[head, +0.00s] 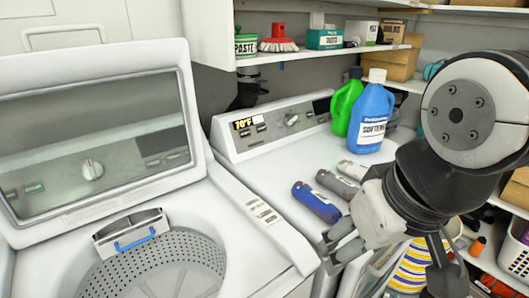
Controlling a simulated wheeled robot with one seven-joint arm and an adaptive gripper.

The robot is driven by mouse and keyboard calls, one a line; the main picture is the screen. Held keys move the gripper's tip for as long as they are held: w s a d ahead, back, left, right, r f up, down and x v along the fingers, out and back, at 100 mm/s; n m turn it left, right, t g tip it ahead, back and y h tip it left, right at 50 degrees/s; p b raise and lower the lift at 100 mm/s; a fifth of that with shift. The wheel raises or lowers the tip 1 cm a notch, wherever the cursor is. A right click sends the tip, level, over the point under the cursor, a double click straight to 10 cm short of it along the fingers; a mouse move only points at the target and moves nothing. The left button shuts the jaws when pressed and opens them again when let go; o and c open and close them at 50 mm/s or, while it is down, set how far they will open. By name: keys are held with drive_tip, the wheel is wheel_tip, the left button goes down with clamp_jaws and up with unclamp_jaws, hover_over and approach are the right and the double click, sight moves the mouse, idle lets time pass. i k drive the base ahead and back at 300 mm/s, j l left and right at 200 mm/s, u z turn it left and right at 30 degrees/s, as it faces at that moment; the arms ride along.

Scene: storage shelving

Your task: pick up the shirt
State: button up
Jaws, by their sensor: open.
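My gripper (340,251) is open in the head view, over the front right corner of the white dryer top, with its fingers pointing down and to the left. Nothing shows between the fingers. A yellow, white and dark striped cloth (413,268) lies low behind and below my arm at the right. It may be the shirt, but my arm hides part of it and I cannot tell for sure. No other shirt shows.
An open top-load washer (270,248) stands at left, its drum empty where visible. Shelves hold boxes above; a white basket (515,256) is at right.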

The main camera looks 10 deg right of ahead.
sight(316, 201)
drive_tip(key=k+z, duration=0.2)
drive_tip(key=i+l+u, duration=0.15)
drive_tip(key=l, duration=0.15)
drive_tip(key=i+l+u, duration=0.15)
drive_tip(key=l, duration=0.15)
drive_tip(key=i+l+u, duration=0.15)
drive_tip(key=l, duration=0.15)
drive_tip(key=i+l+u, duration=0.15)
drive_tip(key=l, duration=0.15)
drive_tip(key=k, duration=0.05)
